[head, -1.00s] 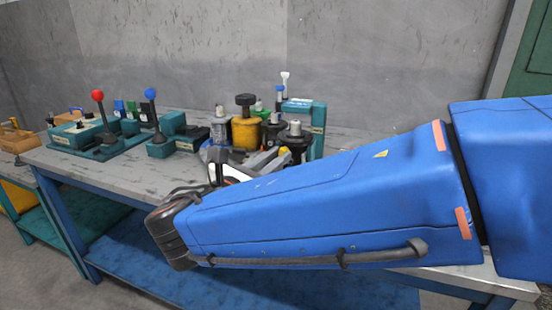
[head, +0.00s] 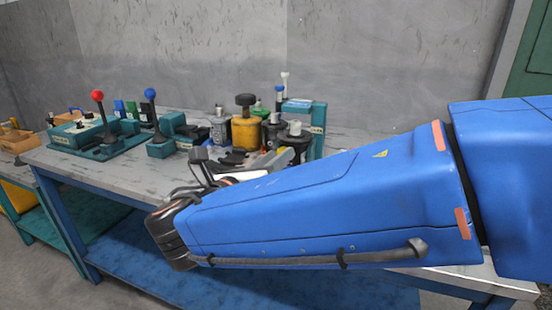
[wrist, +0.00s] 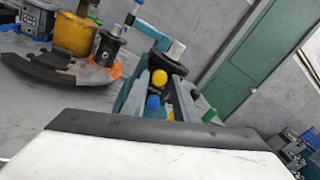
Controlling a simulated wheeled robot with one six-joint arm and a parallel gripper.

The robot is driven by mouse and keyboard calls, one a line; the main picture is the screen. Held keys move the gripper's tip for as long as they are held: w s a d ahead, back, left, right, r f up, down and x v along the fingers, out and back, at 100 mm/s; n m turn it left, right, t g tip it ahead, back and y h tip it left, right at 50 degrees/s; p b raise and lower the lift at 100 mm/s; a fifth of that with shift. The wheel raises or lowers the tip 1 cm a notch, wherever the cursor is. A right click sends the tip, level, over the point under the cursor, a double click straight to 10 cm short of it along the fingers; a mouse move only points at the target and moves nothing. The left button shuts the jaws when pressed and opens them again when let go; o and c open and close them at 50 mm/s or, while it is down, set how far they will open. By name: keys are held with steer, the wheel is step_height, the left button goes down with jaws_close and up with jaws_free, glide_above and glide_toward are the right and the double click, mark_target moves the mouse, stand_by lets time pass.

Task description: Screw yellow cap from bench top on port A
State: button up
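My gripper (head: 290,155) reaches from the front over the bench top toward the cluster of parts at its back. In the wrist view two grey finger-like bars (wrist: 170,92) point away from my white wrist housing. A round yellow cap (wrist: 159,78) shows between their far ends; I cannot tell whether they touch it. A blue round piece (wrist: 153,101) shows just below it. A teal unit (head: 318,122) stands behind my gripper, and teal also shows beside the bars in the wrist view. Port A cannot be made out, and the yellow cap is hidden in the head view.
A yellow cylinder with a black knob (head: 245,133) stands left of the teal unit. Dark metal parts (head: 273,132) stand close beside it. Teal lever units with a red knob (head: 97,95) and a blue knob (head: 150,93) are on the left. The bench's front left (head: 100,170) is clear.

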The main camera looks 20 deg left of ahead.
steer(key=n, duration=0.4)
steer(key=shift+w+a, duration=0.1)
steer(key=shift+a, duration=0.05)
stand_by(0.7)
jaws_close()
steer(key=m, duration=0.6)
steer(key=shift+w+f, duration=0.1)
stand_by(0.4)
